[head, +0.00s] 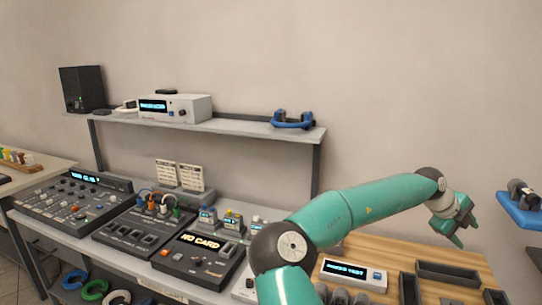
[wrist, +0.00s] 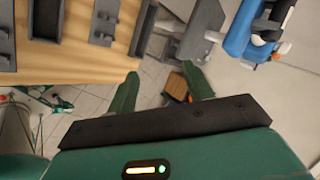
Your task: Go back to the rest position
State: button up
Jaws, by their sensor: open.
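My gripper (head: 458,223) is at the right in the head view, at the end of my raised green arm. It hangs in the air near the right edge of the wooden worktop (head: 449,256). In the wrist view my gripper (wrist: 160,88) shows two green fingers spread apart, with nothing between them. Beyond the fingers lie the tiled floor and the edge of the wooden top (wrist: 85,70).
Dark trays (head: 447,273) lie on the wooden top. A blue holder (head: 520,212) stands at the far right, close to my gripper. Left are a mixer (head: 75,205), a device reading "NO CARD" (head: 198,256) and a shelf (head: 200,127). The wall above is bare.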

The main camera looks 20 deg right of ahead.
jog(key=w+a+f+n+t+y, duration=0.2)
jog(key=a+f+n+t+y, duration=0.15)
jog(key=a+f+n, duration=0.4)
jog(key=w+a+f+n+t+y, duration=0.1)
jog(key=w+a+n+y, duration=0.15)
jog(key=a, duration=0.55)
jog(key=w+a+f+n+t+y, duration=0.15)
jog(key=a+n, duration=0.25)
jog(key=a, duration=0.4)
jog(key=s+a+r+n+t+y, duration=0.1)
jog(key=a+r+n, duration=0.2)
jog(key=a+n, duration=0.5)
jog(key=s+a+r+n+y, duration=0.1)
jog(key=a+r+n, duration=0.3)
jog(key=a, duration=1.3)
jog(key=s+n, duration=0.1)
jog(key=n, duration=0.3)
jog(key=shift+a+r+t, duration=0.25)
jog(key=shift+a+t, duration=0.15)
jog(key=shift+o, duration=0.2)
jog(key=s+a+r+n+t+h, duration=0.1)
jog(key=s+a+n, duration=0.4)
jog(key=a+n, duration=0.1)
jog(key=shift+a+n, duration=0.3)
jog(key=shift+a, duration=0.05)
jog(key=o, duration=0.4)
jog(key=shift+s+a, duration=0.2)
jog(key=shift+s, duration=0.1)
jog(key=shift+c, duration=0.3)
